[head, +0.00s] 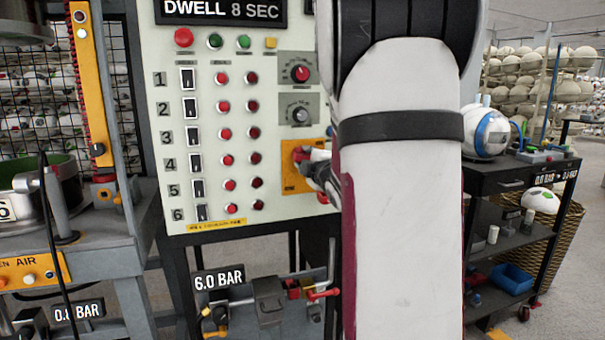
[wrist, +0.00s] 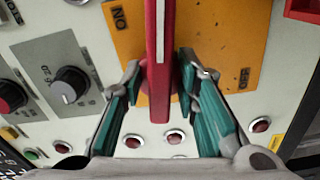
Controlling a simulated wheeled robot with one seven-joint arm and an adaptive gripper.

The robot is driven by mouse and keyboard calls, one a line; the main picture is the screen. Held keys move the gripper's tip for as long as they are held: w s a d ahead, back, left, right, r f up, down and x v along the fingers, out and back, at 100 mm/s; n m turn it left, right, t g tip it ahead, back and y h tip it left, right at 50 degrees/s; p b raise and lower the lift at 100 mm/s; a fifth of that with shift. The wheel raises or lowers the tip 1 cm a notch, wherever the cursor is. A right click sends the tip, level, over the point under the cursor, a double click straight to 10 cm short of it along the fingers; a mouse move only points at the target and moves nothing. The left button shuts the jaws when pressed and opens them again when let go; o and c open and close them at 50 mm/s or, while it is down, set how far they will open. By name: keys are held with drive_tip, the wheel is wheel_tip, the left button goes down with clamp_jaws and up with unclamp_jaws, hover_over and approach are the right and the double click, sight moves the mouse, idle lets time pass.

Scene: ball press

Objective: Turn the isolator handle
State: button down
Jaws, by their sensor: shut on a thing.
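The isolator handle (wrist: 160,60) is a red bar with a white stripe along it. In the wrist view it stands upright in the picture, over a yellow plate (wrist: 210,30) with "ON" lettering at upper left and "OFF" at right. My gripper (wrist: 163,78) is shut on the handle, with one green-padded finger on each side. In the head view the yellow plate (head: 290,184) is at the lower right of the control panel. My gripper (head: 314,168) is in front of it, and my arm hides the panel's right side. Only a little of the red handle (head: 300,154) shows there.
The pale control panel (head: 208,140) carries several red buttons, switches and two knobs beside the plate. A black cart (head: 515,185) stands at right. A bench with a small lever (head: 322,294) is below.

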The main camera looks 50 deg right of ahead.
drive_tip(key=shift+n+b, duration=1)
drive_tip(key=shift+b, duration=0.25)
drive_tip(key=c, duration=1.6)
unclamp_jaws()
drive_tip(key=shift+o, duration=0.2)
drive_tip(key=v, duration=1.2)
